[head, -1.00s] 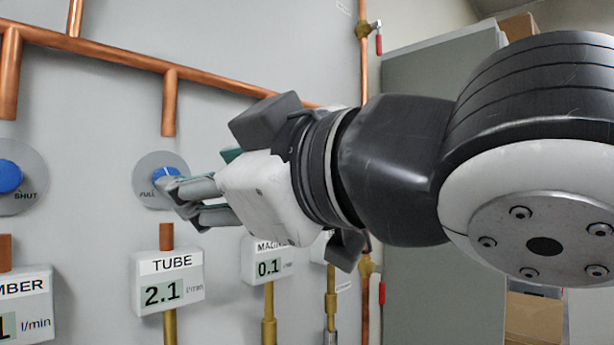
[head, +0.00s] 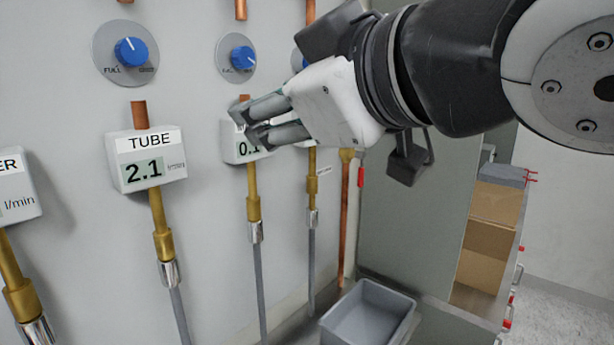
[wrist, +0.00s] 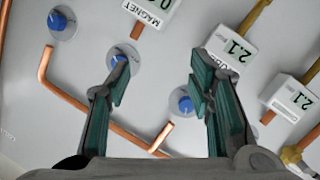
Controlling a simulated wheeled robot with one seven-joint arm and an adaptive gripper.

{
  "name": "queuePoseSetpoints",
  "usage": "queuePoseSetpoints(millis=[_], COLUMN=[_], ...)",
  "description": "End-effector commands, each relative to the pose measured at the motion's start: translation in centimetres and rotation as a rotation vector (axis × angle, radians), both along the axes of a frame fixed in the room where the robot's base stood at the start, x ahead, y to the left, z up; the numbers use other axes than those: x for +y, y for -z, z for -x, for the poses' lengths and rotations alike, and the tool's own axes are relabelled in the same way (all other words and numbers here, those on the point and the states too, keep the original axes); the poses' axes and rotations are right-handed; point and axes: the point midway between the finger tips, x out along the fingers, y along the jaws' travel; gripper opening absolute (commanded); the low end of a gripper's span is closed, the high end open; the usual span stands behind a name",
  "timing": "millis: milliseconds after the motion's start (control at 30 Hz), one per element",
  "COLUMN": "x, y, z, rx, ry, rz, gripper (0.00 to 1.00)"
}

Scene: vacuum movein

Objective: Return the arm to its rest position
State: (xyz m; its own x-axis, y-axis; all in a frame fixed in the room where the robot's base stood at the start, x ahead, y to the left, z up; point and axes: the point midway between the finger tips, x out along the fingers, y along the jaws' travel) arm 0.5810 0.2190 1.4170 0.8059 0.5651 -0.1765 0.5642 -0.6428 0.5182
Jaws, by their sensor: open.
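A second blue knob (head: 242,57) is just above the fingers. A third blue knob is partly hidden behind my gripper.
The TUBE meter (head: 146,160) reads 2.1. Brass fittings and grey hoses hang below the meters. A grey bin (head: 368,314) stands low at the wall's foot. A grey cabinet (head: 412,220) and cardboard boxes (head: 490,240) are at the right. Copper pipes (wrist: 60,92) run along the panel.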

Motion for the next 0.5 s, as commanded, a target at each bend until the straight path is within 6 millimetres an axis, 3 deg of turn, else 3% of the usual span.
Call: queuePoseSetpoints(millis=[33,100,233,400,500], x=[-2.8,-6.5,-13.0,-19.6,-21.4], y=[2.3,5.5,11.7,19.5,22.7], z=[-1.1,-1.9,-1.2,3.3,6.4], rx=[0.075,0.186,0.411,0.734,0.897], ry=[0.099,0.225,0.450,0.711,0.815], rz=[0.011,0.021,0.022,-0.020,-0.059], gripper=[0.48,0.48,0.48,0.48,0.48])
